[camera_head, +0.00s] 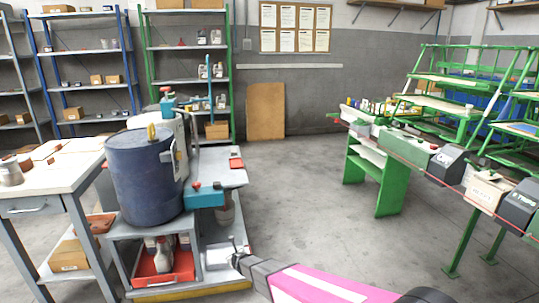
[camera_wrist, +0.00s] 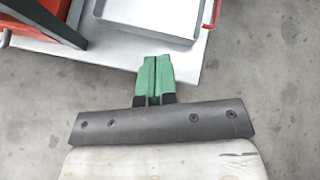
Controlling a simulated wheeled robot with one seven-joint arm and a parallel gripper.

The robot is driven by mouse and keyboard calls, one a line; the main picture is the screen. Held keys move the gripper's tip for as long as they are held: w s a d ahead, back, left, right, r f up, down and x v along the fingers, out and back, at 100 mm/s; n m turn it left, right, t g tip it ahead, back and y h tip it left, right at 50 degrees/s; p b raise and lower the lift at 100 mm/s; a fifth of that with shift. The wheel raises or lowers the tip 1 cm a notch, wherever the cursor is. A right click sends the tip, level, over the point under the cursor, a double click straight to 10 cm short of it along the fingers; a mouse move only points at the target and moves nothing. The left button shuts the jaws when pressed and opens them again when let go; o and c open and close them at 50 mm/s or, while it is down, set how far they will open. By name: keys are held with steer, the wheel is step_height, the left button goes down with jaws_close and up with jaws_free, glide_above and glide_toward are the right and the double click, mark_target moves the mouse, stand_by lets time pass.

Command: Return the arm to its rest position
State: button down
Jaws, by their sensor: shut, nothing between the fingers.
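My gripper (camera_head: 237,248) is in the head view at the bottom centre, at the end of my pink and grey arm, low beside the right edge of a cart. In the wrist view its two green fingers (camera_wrist: 152,62) are together, with nothing between them. They point toward a pale cart deck (camera_wrist: 120,68) with a grey metal tray (camera_wrist: 150,20) on it. I cannot tell the height of the fingertips above the deck.
A dark blue barrel (camera_head: 145,178) stands on the cart at left, above a red tray (camera_head: 165,275). A white-topped workbench (camera_head: 60,160) is further left. A green workbench (camera_head: 375,180) and grinding machines (camera_head: 452,162) stand at right. The middle floor (camera_head: 295,190) is clear.

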steer(key=s+d+r+n+g+y, duration=0.2)
steer(key=s+d+r+n, duration=0.1)
steer(key=d+r+n, duration=0.45)
steer(key=s+d+r+n+g+y, duration=0.1)
steer(key=s+d+r+n+y, duration=0.1)
steer(key=d+r+n, duration=0.55)
steer(key=s+d+r+n+g+h, duration=0.2)
steer(key=s+d+r+n, duration=0.1)
steer(key=d, duration=0.4)
steer(key=s+d+r+n+g+h, duration=0.2)
steer(key=s+d+r+n+h, duration=0.1)
steer(key=s+d+n, duration=0.3)
steer(key=s+d+r+n+g+h, duration=0.3)
steer(key=s+d, duration=0.4)
steer(key=d, duration=0.3)
steer(key=shift+s+r+n, duration=0.25)
steer(key=shift+r+n, duration=0.4)
steer(key=shift+n, duration=0.05)
